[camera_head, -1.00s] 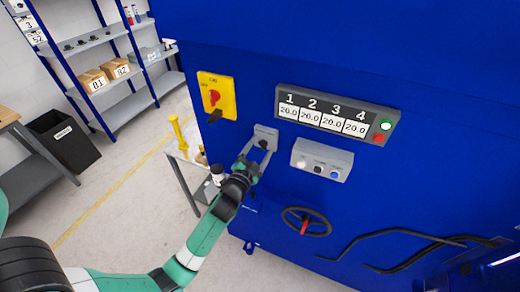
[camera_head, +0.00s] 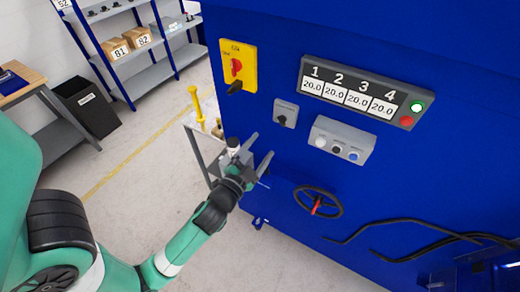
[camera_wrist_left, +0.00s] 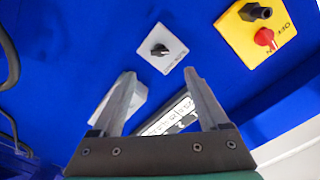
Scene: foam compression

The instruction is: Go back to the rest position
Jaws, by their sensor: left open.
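My left gripper (camera_head: 262,149) is open and empty in the head view, in front of the blue machine and apart from it. It hangs below and left of a small grey box with a black rotary knob (camera_head: 285,114). In the left wrist view my two spread fingers (camera_wrist_left: 160,95) have nothing between them but the machine behind, and the rotary knob (camera_wrist_left: 160,50) shows beyond the fingertips. My right gripper is not in view.
The blue machine (camera_head: 400,180) carries a yellow switch panel (camera_head: 239,66), a four-number display (camera_head: 350,90), a button box (camera_head: 341,139) and a handwheel (camera_head: 317,201). A small cart (camera_head: 201,150) stands close behind my left gripper. Open floor (camera_head: 130,190) lies to the left.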

